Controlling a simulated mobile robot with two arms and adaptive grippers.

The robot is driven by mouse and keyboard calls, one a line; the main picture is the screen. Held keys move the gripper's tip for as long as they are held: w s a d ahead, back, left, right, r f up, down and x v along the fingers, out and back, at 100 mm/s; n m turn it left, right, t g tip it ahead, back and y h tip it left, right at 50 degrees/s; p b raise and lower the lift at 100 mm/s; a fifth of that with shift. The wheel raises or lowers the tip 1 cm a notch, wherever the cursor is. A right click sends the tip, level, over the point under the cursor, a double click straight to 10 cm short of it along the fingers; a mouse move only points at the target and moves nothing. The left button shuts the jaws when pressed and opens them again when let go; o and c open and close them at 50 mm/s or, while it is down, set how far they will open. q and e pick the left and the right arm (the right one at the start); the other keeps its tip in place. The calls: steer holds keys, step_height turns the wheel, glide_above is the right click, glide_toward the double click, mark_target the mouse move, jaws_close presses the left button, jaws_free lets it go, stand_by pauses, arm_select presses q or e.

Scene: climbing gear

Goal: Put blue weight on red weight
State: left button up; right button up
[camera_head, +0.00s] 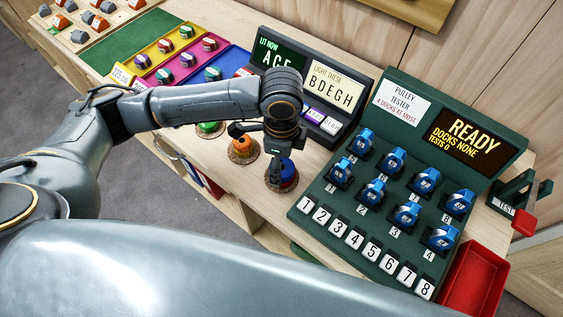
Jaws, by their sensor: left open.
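My left gripper (280,170) points down over a round coaster at the front edge of the wooden bench, and its jaws are open. A blue weight (290,177) shows between and beside the fingers. A red part, apparently the red weight (289,186), shows low beside the blue on the same coaster. The fingers hide much of both, so I cannot tell exactly how blue and red rest on each other. My right gripper is out of view.
An orange weight (243,146) and a green weight (208,127) stand on coasters to the left. A green pulley tester board (300,208) with several blue pulleys stands close on the right. Display signs (333,88) stand behind. A red tray (474,278) is at the lower right.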

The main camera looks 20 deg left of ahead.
arm_select(q)
step_height(320, 180, up, 11)
stand_by(0.3)
